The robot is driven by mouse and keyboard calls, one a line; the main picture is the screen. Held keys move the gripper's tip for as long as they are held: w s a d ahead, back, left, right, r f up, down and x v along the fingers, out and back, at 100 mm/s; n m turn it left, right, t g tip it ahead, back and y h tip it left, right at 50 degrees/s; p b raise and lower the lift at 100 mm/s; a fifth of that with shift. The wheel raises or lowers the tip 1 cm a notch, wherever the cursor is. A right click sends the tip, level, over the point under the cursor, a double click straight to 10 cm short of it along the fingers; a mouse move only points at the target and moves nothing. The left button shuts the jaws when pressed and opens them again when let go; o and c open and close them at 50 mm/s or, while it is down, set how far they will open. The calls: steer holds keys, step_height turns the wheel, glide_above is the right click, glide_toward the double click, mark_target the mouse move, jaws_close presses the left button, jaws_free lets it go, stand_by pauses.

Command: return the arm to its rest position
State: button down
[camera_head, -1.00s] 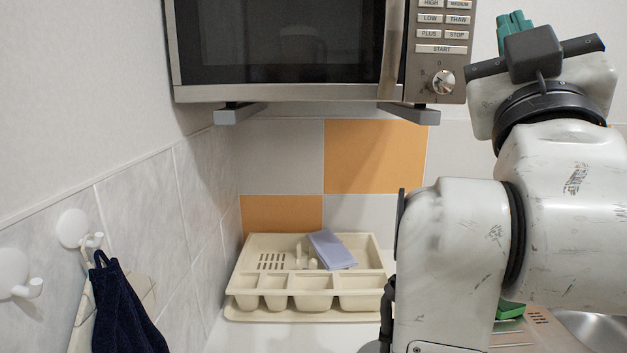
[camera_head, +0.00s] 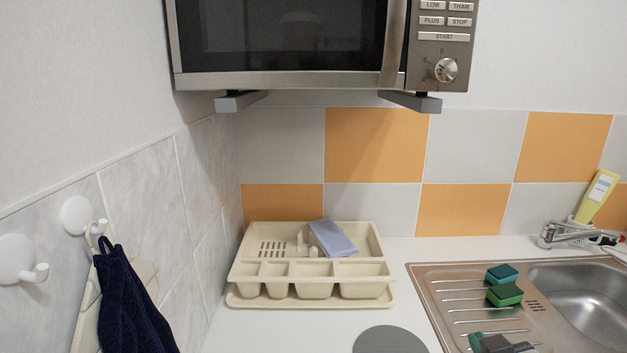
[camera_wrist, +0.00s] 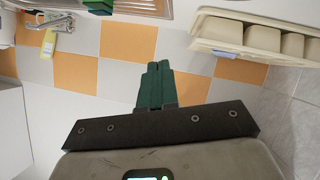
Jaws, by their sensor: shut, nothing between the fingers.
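My gripper (camera_wrist: 155,84) shows in the wrist view with its green fingers pressed together and nothing between them. In the head view only a small part of my gripper (camera_head: 476,341) shows at the bottom edge, in front of the sink's drainboard. The rest of my arm is out of the head view. The fingers touch nothing that I can see.
A cream dish rack (camera_head: 374,268) with a bluish cloth (camera_head: 332,238) stands on the counter (camera_head: 290,325). A microwave (camera_head: 290,80) hangs above. Right is the steel sink (camera_head: 575,290) with sponges (camera_head: 504,294). A dark towel (camera_head: 125,305) hangs left.

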steer(key=s+d+f+g+y, duration=0.15)
steer(key=s+f+g, duration=0.35)
steer(key=s+f, duration=0.8)
steer(key=s+f+m+g+y, duration=0.1)
steer(key=s+f+g, duration=0.5)
steer(key=s+f, duration=0.7)
steer(key=s+m, duration=0.1)
steer(key=s, duration=0.3)
steer(key=shift+f+g, duration=0.25)
steer(key=shift+g, duration=0.15)
steer(key=c, duration=1.9)
jaws_free()
